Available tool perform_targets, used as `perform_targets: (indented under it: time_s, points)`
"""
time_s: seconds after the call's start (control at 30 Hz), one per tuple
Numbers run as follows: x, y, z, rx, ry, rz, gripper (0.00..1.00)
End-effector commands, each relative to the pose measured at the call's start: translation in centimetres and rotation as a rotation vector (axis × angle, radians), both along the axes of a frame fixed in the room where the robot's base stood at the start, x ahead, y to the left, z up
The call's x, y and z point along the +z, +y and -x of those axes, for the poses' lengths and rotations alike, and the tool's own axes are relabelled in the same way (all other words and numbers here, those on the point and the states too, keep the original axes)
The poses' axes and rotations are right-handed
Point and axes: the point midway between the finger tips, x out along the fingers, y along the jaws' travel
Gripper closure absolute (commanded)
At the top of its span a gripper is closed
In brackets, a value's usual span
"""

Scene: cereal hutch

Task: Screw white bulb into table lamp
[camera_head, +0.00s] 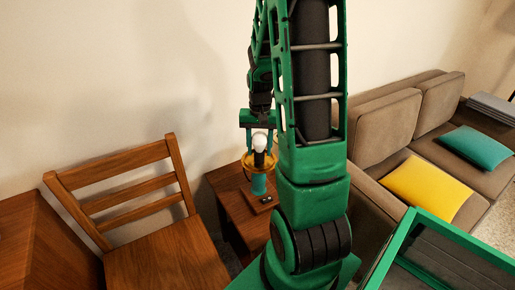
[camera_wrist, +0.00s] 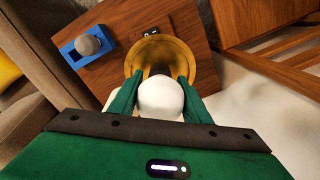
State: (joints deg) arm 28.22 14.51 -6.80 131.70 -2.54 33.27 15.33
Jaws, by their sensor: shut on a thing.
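The white bulb (camera_wrist: 161,98) is pinched between the two green fingers of my gripper (camera_wrist: 160,86). In the head view the white bulb (camera_head: 259,141) shows between the fingers of my gripper (camera_head: 259,149), above the table lamp. The lamp has an amber bowl-shaped shade (camera_head: 247,162) and a teal base (camera_head: 259,186). In the wrist view the shade (camera_wrist: 134,55) opens just beyond the bulb, with something dark inside it. The bulb's lower end is hidden, so I cannot tell whether it touches the socket.
The lamp stands on a small wooden side table (camera_head: 229,187). A blue holder with a grey ball-shaped bulb (camera_wrist: 88,46) sits beside it. A wooden chair (camera_head: 150,255) is at left and a brown sofa (camera_head: 385,125) with cushions at right. The wall is close behind.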

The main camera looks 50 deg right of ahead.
Motion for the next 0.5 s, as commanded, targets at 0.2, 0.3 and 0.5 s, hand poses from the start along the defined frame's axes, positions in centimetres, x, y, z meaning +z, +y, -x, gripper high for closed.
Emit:
perform_targets:
  time_s: [0.2,0.3,0.5]
  points:
    - [0.03,-0.1,-0.02,-0.004,-0.001,0.002,0.78]
    - [0.02,-0.09,-0.02,-0.003,-0.001,0.002,0.35]
    - [0.01,-0.05,0.0,-0.002,-0.001,0.001,0.35]
